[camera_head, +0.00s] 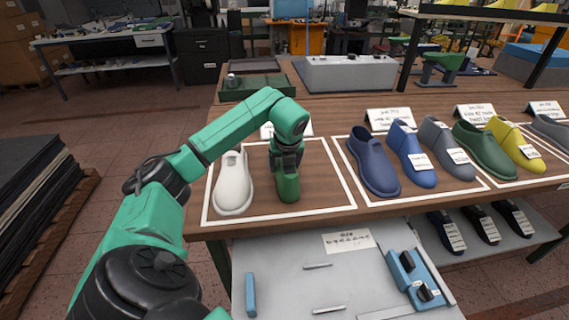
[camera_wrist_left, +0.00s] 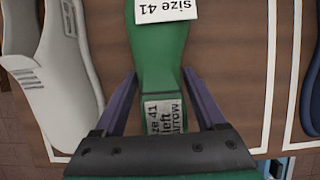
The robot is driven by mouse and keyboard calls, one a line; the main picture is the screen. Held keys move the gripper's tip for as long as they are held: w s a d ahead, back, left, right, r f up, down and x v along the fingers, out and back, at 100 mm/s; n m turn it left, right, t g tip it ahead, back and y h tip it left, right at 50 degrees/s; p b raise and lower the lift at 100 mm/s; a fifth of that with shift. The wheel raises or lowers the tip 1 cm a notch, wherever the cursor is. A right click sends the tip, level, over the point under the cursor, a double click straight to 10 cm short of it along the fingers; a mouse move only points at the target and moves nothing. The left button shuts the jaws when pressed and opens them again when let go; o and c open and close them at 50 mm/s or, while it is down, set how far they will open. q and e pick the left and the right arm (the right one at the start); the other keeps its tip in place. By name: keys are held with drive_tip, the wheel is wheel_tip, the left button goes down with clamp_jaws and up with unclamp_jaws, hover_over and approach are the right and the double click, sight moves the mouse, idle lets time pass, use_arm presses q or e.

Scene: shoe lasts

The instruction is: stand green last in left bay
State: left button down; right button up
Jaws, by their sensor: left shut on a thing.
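The green last (camera_head: 287,185) is upright in the left white-outlined bay (camera_head: 325,190), right of a white last (camera_head: 233,182). My left gripper (camera_head: 287,157) reaches down over it and is shut on it. In the left wrist view, the fingers of my left gripper (camera_wrist_left: 158,85) lie on either side of the green last (camera_wrist_left: 160,55), which carries labels reading "size 41". I cannot tell whether its sole touches the board. My right gripper is not in view.
Free board lies right of the held last.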

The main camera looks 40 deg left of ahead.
use_arm(q)
drive_tip(key=shift+f, duration=0.25)
idle(0.5)
unclamp_jaws()
drive_tip(key=shift+d, duration=0.1)
drive_tip(key=b+v, duration=0.1)
drive_tip(key=v, duration=0.9)
drive_tip(key=shift+r, duration=0.35)
drive_tip(key=p+v, duration=0.2)
drive_tip(key=v, duration=0.2)
drive_tip(key=shift+s, duration=0.2)
